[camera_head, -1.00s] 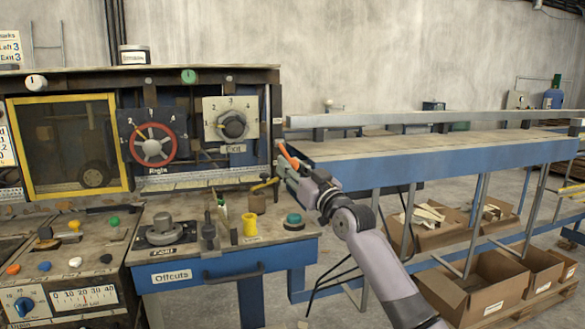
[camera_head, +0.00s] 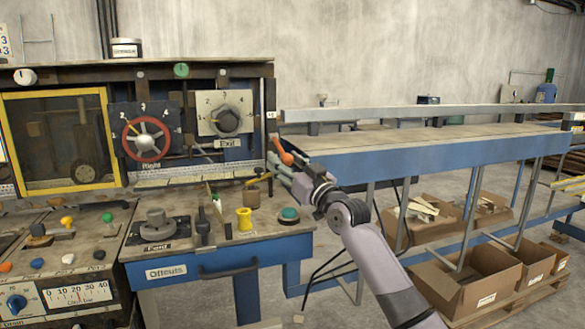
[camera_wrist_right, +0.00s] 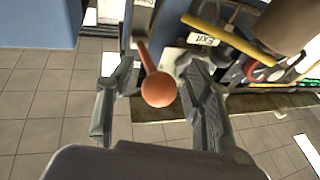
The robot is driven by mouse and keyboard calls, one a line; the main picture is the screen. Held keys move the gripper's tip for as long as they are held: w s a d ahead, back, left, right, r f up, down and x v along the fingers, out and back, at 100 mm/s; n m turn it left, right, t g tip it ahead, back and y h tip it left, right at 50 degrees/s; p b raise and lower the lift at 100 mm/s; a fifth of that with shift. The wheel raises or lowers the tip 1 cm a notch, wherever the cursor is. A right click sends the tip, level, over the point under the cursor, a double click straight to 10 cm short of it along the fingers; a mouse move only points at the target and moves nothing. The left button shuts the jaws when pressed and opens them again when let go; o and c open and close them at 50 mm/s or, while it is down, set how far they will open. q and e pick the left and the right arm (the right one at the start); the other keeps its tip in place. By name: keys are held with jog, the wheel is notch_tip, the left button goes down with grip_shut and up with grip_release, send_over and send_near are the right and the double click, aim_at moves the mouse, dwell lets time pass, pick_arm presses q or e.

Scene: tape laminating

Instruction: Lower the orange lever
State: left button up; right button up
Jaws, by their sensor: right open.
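The orange lever (camera_head: 283,153) sticks out from the right end of the machine panel, beside the blue-edged table. It has a rod and a round knob at its end. In the right wrist view the lever's orange ball (camera_wrist_right: 158,89) lies between the two fingers, with its rod running up and away. My right gripper (camera_head: 279,172) is at the lever, just below its knob in the head view. My left gripper is not in view.
The machine panel has a red handwheel (camera_head: 146,139) and a grey dial (camera_head: 228,121). A yellow cylinder (camera_head: 244,219) and a green button (camera_head: 289,214) are on the bench below. The long table (camera_head: 430,150) extends right, with cardboard boxes (camera_head: 480,282) beneath.

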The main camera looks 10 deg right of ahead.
jog(key=v, duration=1.2)
jog(key=shift+f, duration=0.1)
